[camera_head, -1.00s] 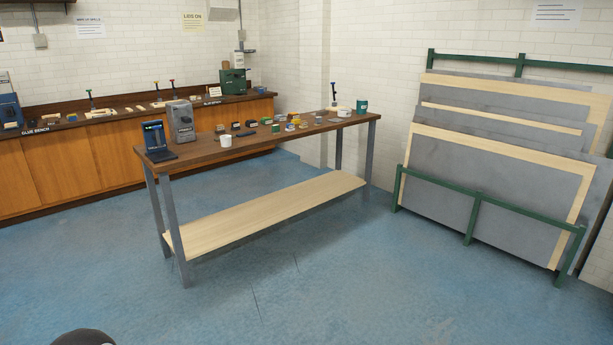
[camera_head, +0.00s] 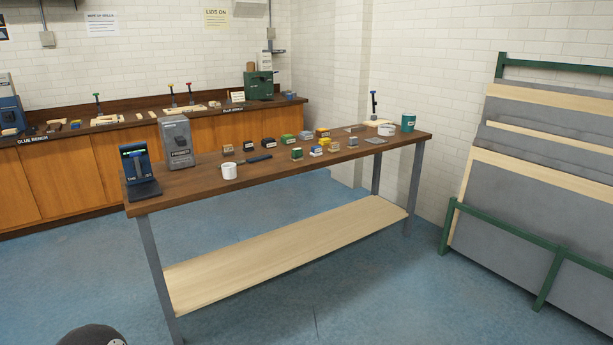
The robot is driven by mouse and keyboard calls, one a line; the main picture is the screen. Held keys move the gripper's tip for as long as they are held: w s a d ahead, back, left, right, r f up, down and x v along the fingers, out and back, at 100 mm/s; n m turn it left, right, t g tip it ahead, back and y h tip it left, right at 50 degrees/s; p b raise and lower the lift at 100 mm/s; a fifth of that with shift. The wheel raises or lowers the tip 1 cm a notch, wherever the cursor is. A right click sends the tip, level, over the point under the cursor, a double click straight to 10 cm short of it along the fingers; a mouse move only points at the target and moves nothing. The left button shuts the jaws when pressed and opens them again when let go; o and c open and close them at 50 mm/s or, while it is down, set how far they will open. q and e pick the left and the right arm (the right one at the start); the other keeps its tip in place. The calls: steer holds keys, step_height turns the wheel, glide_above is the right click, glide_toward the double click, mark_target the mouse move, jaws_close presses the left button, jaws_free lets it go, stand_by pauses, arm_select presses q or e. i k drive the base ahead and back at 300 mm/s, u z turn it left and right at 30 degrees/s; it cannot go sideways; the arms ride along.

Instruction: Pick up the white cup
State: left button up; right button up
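A white cup (camera_head: 229,171) stands upright on the dark wooden top of a long table (camera_head: 190,187), near its front edge and left of the middle. Its handle seems to point right, towards a dark flat tool lying beside it. Neither of my grippers shows in the head view. A dark rounded shape at the bottom left edge seems to be part of my own body.
A board rack (camera_head: 540,170) stands right. Blue floor before the table is clear.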

mark_target(229, 170)
steer(key=u, duration=0.2)
steer(key=i, duration=1.55)
steer(key=u, duration=0.7)
steer(key=i, duration=1.65)
steer(key=u, duration=0.35)
